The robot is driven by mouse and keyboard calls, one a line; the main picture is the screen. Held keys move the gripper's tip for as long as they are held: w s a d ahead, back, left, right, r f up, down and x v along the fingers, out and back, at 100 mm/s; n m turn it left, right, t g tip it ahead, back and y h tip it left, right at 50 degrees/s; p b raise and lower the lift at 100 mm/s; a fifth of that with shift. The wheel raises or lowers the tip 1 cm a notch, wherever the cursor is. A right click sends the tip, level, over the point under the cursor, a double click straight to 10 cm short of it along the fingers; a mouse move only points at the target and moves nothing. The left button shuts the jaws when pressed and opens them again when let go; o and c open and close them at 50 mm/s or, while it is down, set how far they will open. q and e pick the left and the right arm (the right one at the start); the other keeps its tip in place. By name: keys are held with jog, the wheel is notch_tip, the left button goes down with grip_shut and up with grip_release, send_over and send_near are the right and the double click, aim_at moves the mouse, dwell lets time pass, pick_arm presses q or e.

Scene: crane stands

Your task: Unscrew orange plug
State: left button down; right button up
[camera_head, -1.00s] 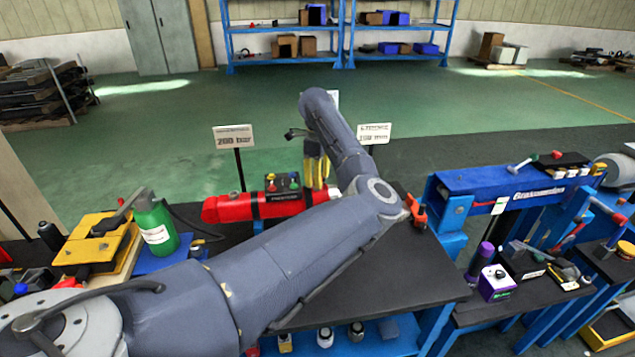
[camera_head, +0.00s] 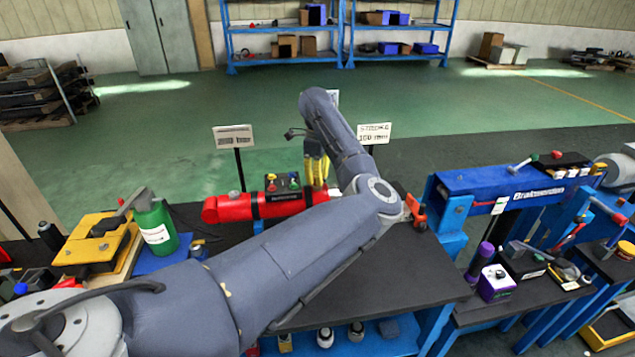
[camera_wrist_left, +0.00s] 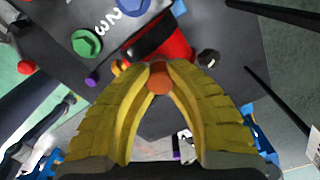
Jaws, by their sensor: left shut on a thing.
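My left gripper (camera_head: 316,170) has yellow ribbed fingers and points down beside the red cylinder (camera_head: 285,200) on the dark table. In the left wrist view the fingertips (camera_wrist_left: 160,75) are shut on the round orange plug (camera_wrist_left: 160,82). The red body (camera_wrist_left: 170,52) with a black band lies just beyond the plug. In the head view the plug is hidden by the fingers and my left arm. My right gripper is not in view.
A black box with coloured knobs (camera_head: 282,182) stands behind the cylinder. Two sign posts, one with a sign (camera_head: 233,136), rise behind the table. A green bottle (camera_head: 156,226) stands at left. The black tabletop (camera_head: 400,270) is clear at front right.

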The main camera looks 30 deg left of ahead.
pick_arm(q)
jog(key=n, duration=0.4)
jog(key=shift+r, duration=0.1)
jog(key=shift+n, duration=0.6)
jog(key=n, duration=0.4)
jog(key=shift+r, duration=2)
jog(key=shift+w, duration=0.1)
